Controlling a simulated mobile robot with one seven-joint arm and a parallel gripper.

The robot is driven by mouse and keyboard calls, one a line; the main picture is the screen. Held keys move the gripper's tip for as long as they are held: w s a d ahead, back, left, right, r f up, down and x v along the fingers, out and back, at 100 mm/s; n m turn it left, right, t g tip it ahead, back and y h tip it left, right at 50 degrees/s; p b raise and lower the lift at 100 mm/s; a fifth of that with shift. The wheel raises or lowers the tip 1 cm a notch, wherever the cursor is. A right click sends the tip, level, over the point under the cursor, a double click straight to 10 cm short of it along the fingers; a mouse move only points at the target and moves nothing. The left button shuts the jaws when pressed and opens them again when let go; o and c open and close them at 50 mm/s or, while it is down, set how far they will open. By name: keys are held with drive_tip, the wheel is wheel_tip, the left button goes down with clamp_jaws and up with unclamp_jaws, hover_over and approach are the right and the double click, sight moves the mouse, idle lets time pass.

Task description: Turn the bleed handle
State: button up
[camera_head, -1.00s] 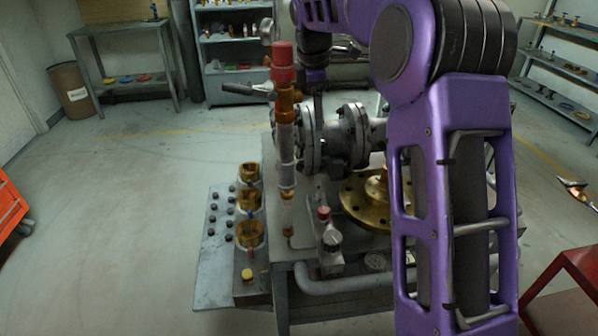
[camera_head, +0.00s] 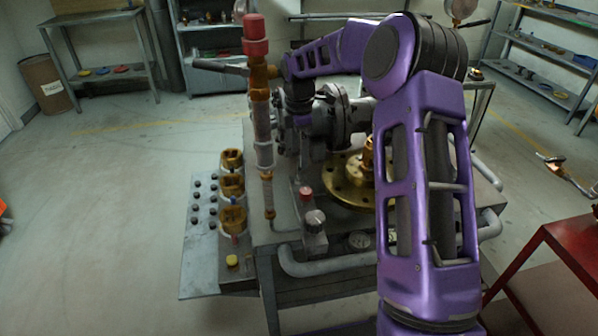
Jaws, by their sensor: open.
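A grey lever handle (camera_head: 220,67) sticks out to the left near the top of the upright pipe (camera_head: 263,150) with a red cap; it may be the bleed handle, but no label shows. A small valve with a red knob (camera_head: 305,193) and a grey knob stands lower on the bench. My gripper (camera_head: 303,165) points down just right of the pipe, near the grey flanged valve body (camera_head: 338,112), apart from the lever. It is open and looks empty. Its fingertips are small and dark, so contact with the valve body cannot be told.
The bench (camera_head: 258,232) carries a brass flange (camera_head: 343,187), a curved grey pipe (camera_head: 325,267) and a side panel (camera_head: 195,250) with brass fittings. A red table (camera_head: 572,240) stands at right. Shelves and a side table (camera_head: 95,38) line the back. Floor at left is clear.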

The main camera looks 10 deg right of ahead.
sight(299, 162)
wheel_tip(299, 162, down, 6)
drive_tip(key=shift+f+b, duration=0.1)
drive_tip(key=shift+b, duration=0.25)
drive_tip(key=shift+c, duration=0.3)
drive_tip(key=c, duration=1.3)
